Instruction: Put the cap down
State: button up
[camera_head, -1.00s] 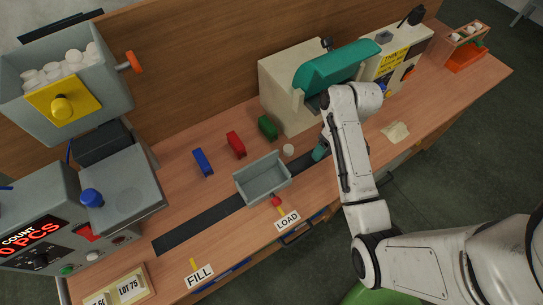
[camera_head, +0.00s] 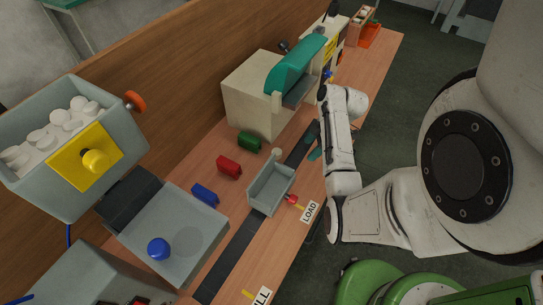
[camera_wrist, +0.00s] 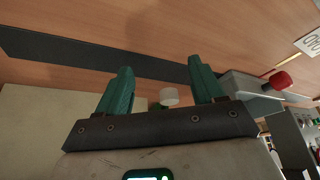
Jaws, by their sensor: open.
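A white cap (camera_head: 277,153) stands on the wooden table just behind the grey tray, near the green block. In the wrist view the cap (camera_wrist: 169,96) shows in the gap between my fingers, with its lower part hidden by the gripper body. My gripper (camera_wrist: 160,65) is open, its two teal fingers wide apart and nothing held. In the head view my gripper (camera_head: 314,154) is low over the table, to the right of the cap and apart from it, partly hidden by my arm.
The grey tray (camera_head: 264,197) sits by the dark strip (camera_head: 232,262), beside a red knob (camera_head: 291,199) and the LOAD label (camera_head: 310,211). Green (camera_head: 249,140), red (camera_head: 229,167) and blue (camera_head: 205,194) blocks line the back. The pad printer (camera_head: 255,92) stands behind. A hopper (camera_head: 50,185) holds several white caps.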

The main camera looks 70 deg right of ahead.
aim_at(277, 152)
jog(key=w, duration=0.2)
jog(key=w+a+p, duration=0.1)
jog(key=w, duration=0.1)
jog(key=w+a, duration=0.1)
jog(key=w, duration=0.1)
jog(key=shift+a, duration=0.15)
jog(key=w, duration=0.1)
jog(key=w+a+p, duration=0.1)
jog(key=w, duration=0.2)
jog(key=shift+w+a+f, duration=0.2)
jog(key=shift+a+f, duration=0.1)
jog(key=shift+f, duration=0.05)
jog(key=shift+w+f, duration=0.1)
jog(key=shift+f, duration=0.1)
jog(key=shift+c, duration=0.5)
jog(key=c, duration=1.1)
jog(key=shift+r+p, duration=0.1)
jog(key=shift+p, duration=0.25)
